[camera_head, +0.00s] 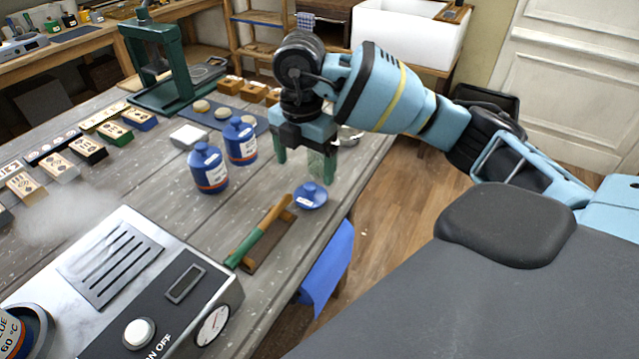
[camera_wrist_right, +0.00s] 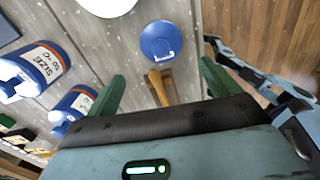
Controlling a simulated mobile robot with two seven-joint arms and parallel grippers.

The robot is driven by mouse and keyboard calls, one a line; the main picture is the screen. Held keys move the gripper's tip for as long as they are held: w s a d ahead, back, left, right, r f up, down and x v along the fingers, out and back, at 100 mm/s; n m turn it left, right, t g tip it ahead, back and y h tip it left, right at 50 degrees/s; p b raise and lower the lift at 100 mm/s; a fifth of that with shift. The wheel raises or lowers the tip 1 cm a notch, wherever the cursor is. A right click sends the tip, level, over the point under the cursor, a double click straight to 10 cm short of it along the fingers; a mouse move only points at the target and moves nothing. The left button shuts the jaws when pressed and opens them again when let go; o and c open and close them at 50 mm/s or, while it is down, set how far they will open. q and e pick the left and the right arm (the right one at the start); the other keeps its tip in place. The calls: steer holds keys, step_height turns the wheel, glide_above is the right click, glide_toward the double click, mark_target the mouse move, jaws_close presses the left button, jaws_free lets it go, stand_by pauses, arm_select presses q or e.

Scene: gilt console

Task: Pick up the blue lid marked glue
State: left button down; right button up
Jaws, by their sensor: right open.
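The blue lid (camera_head: 310,197) lies on the grey wooden workbench near its right edge, knob up, with a small white label too small to read. It also shows in the right wrist view (camera_wrist_right: 160,43), beyond the fingertips. My right gripper (camera_head: 304,162) is open and empty, pointing down above and slightly behind the lid, apart from it. Its two green fingers are spread in the right wrist view (camera_wrist_right: 163,82). My left gripper is not in view.
Two blue jars (camera_head: 208,169) (camera_head: 240,142) stand left of the lid. A green-and-wood-handled tool (camera_head: 259,232) lies just in front of it. A metal heater (camera_head: 128,262) fills the bench front. A green press (camera_head: 160,70) stands at the back. Floor is open to the right.

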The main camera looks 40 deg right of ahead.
mark_target(311, 185)
steer(key=shift+d+m, duration=0.3)
steer(key=shift+m, duration=0.5)
steer(key=shift+f, duration=1.05)
steer(key=shift+d+f, duration=0.2)
steer(key=shift+f, duration=1.3)
steer(key=shift+d+f, duration=0.15)
steer(key=shift+f, duration=1.3)
steer(key=c, duration=1.1)
steer(key=shift+o, duration=0.2)
steer(key=shift+r, duration=5.05)
